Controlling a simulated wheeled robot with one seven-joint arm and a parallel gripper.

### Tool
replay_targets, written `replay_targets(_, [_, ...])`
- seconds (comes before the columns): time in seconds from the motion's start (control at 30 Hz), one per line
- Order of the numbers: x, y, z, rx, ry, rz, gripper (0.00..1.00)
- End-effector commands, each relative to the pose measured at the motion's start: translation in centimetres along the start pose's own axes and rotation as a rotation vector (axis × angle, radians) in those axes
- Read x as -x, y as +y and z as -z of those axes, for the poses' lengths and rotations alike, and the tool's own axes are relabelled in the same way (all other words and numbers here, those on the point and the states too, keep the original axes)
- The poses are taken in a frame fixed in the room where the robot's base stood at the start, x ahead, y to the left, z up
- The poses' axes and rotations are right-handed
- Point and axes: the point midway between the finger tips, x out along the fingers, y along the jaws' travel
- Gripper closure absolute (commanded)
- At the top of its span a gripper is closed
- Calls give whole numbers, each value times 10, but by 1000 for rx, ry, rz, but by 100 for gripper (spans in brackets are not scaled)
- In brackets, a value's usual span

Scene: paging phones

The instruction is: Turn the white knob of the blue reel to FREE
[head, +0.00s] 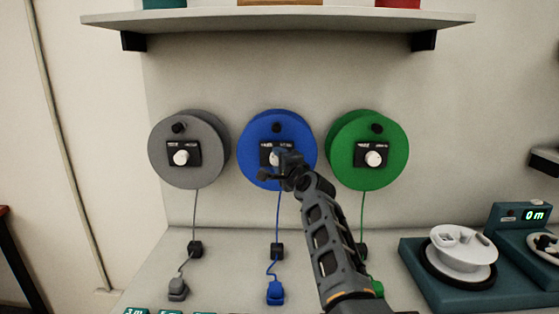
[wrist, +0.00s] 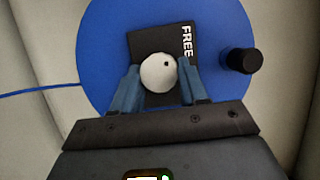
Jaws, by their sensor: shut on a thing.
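The blue reel (head: 249,134) hangs on the wall between a grey and a green reel. Its white knob (wrist: 158,74) sits on a black plate (wrist: 146,45), and the word FREE shows at the plate's right edge in the wrist view. A small dark dot is on the knob's upper right, on the side towards FREE. My gripper (wrist: 157,88) is shut on the white knob, one blue finger on each side. In the head view my gripper (head: 277,161) covers part of the plate and knob.
The grey reel (head: 158,152) and green reel (head: 399,150) stand close on either side. A shelf (head: 280,20) runs above. Cords hang below to plugs on the counter. A teal unit with a white spool (head: 463,252) sits at lower right.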

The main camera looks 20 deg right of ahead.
Motion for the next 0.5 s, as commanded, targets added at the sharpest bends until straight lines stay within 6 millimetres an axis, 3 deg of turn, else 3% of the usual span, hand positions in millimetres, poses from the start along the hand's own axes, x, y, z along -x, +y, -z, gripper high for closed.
replay_targets(0.37, [0, 2, -2, 5, -3, -5, 88])
replay_targets(0.4, [0, 2, -2, 5, -3, -5, 54])
replay_targets(0.5, [0, 2, -1, 5, -2, -4, 45])
